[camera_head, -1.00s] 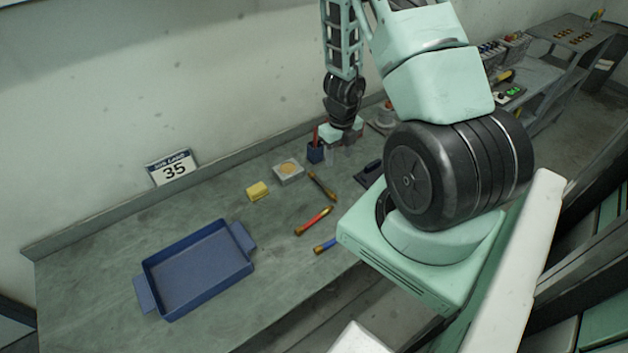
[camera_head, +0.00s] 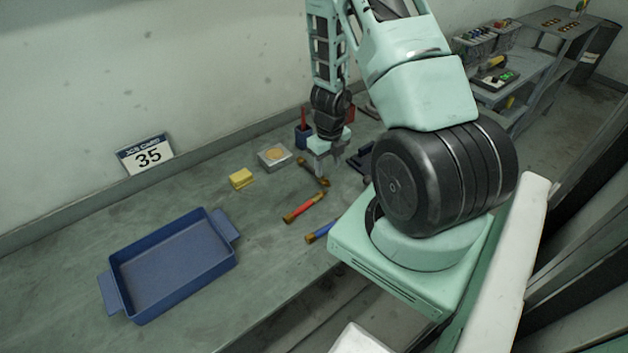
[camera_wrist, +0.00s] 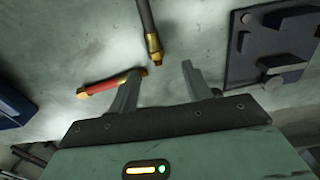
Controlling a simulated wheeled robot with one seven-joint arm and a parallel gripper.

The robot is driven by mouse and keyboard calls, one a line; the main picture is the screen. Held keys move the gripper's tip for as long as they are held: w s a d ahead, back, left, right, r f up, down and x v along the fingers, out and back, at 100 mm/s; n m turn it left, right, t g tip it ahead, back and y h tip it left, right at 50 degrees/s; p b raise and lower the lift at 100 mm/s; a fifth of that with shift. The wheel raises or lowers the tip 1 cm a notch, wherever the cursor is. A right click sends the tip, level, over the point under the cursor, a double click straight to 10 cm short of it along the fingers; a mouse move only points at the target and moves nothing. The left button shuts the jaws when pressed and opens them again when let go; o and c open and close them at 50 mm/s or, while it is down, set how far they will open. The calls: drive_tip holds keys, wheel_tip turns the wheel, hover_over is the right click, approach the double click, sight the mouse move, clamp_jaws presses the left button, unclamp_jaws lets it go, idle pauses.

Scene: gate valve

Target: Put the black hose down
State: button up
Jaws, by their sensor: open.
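The black hose (camera_head: 309,167) lies on the workbench. It is dark with brass ends, and in the wrist view its near part (camera_wrist: 147,22) ends in a brass fitting just beyond the gap between my fingertips. The hose's far end is out of the wrist view.
A red hose (camera_head: 305,207) and a blue hose (camera_head: 320,232) lie nearer the front. A blue tray (camera_head: 122,276) sits at left. A yellow block (camera_head: 241,178), a grey box (camera_head: 274,155) and a blue cup (camera_head: 303,137) stand behind. A dark fixture (camera_wrist: 240,70) is at right.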

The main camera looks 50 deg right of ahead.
sight(327, 181)
drive_tip(key=shift+a+f+b, duration=0.15)
drive_tip(key=shift+f+b, duration=1.2)
drive_tip(key=shift+f, duration=0.05)
drive_tip(key=shift+a+f+b, duration=0.1)
drive_tip(key=shift+f+b, duration=1.2)
drive_tip(key=shift+f, duration=0.1)
drive_tip(key=shift+s+r, duration=0.1)
clamp_jaws()
